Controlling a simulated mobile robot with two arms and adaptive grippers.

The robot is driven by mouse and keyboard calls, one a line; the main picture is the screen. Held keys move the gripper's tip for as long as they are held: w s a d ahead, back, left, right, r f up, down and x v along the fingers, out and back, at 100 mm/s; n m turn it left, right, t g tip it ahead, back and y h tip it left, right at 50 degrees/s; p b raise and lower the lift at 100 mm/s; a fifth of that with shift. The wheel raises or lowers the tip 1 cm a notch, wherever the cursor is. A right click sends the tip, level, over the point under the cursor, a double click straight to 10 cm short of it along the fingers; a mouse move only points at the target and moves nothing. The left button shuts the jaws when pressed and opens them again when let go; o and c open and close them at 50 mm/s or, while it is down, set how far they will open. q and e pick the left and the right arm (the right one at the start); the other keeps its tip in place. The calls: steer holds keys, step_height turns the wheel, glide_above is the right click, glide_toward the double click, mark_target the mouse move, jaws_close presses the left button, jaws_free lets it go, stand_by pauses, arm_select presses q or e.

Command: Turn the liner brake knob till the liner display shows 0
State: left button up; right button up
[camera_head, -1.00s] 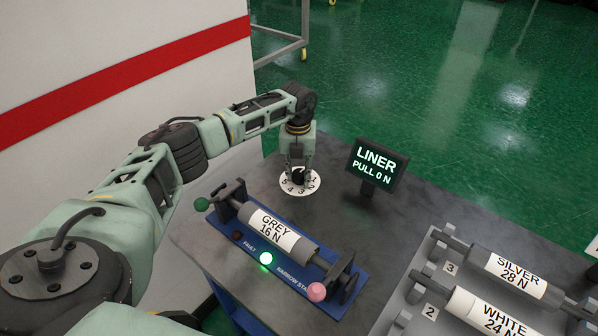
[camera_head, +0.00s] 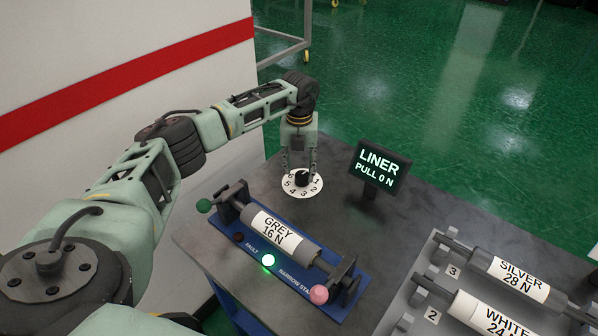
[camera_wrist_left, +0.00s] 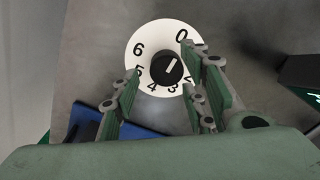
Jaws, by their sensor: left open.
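The liner brake knob (camera_head: 302,178) is black and sits on a white numbered dial (camera_head: 289,190) at the table's back left. In the left wrist view the knob (camera_wrist_left: 167,68) has a white pointer mark angled up and right, toward the 0. The liner display (camera_head: 379,169) reads "LINER PULL 0 N". My left gripper (camera_head: 300,168) hangs over the dial. It is open, its fingers on either side of the knob and apart from it in the left wrist view (camera_wrist_left: 163,95). My right gripper is not in view.
A blue stand (camera_head: 290,283) holds a roll labelled GREY 16 N (camera_head: 279,236), with a lit green lamp (camera_head: 268,260). A grey rack (camera_head: 432,272) at right holds rolls SILVER 28 N (camera_head: 512,275) and WHITE (camera_head: 485,308). Table room is clear around the display.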

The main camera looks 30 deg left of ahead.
mark_target(299, 174)
arm_select(q)
step_height(299, 174, up, 9)
stand_by(0.3)
steer(key=shift+r, duration=0.1)
